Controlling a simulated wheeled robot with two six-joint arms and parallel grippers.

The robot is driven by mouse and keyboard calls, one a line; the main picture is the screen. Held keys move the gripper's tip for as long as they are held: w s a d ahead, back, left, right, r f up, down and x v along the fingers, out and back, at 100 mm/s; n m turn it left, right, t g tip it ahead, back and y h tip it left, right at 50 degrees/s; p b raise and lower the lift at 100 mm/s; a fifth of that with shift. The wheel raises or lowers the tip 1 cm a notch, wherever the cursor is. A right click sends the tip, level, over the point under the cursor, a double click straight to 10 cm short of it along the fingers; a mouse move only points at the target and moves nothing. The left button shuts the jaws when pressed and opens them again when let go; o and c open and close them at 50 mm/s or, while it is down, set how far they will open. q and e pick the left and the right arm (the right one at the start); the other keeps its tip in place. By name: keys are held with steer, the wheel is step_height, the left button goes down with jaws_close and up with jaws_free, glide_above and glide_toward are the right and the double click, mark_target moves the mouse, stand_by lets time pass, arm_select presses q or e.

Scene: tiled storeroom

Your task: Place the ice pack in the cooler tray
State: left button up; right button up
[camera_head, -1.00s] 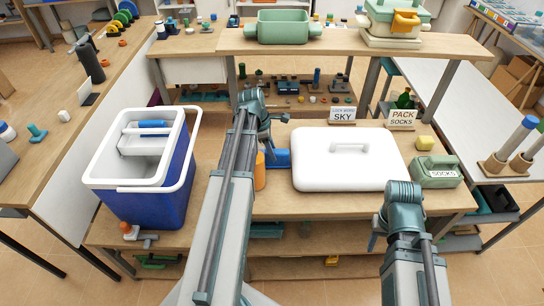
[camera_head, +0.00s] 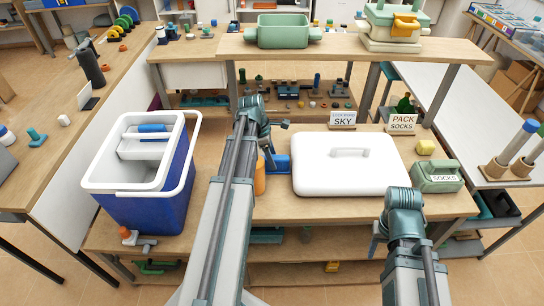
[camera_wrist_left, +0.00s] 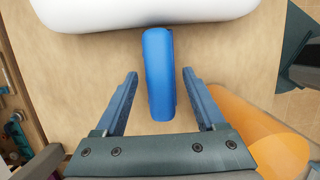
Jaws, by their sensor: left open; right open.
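The ice pack (camera_wrist_left: 160,75), a blue slab, lies on the wooden bench just before a white lid; it also shows in the head view (camera_head: 283,163), partly behind my left arm. My left gripper (camera_wrist_left: 154,85) is open, with one finger on each side of the ice pack and a gap on both sides. The cooler (camera_head: 155,205), a blue box with a white rim, stands open at the left end of the bench. Its white tray (camera_head: 128,150) sits inside at the back, with a blue item in it.
The large white lid (camera_head: 350,177) lies right of the ice pack. An orange cylinder (camera_head: 259,178) stands close beside my left gripper. A raised shelf (camera_head: 350,48) spans the back.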

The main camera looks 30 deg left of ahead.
step_height(320, 180, up, 12)
steer(key=p, duration=1.1)
steer(key=shift+p, duration=0.35)
steer(key=shift+f, duration=0.15)
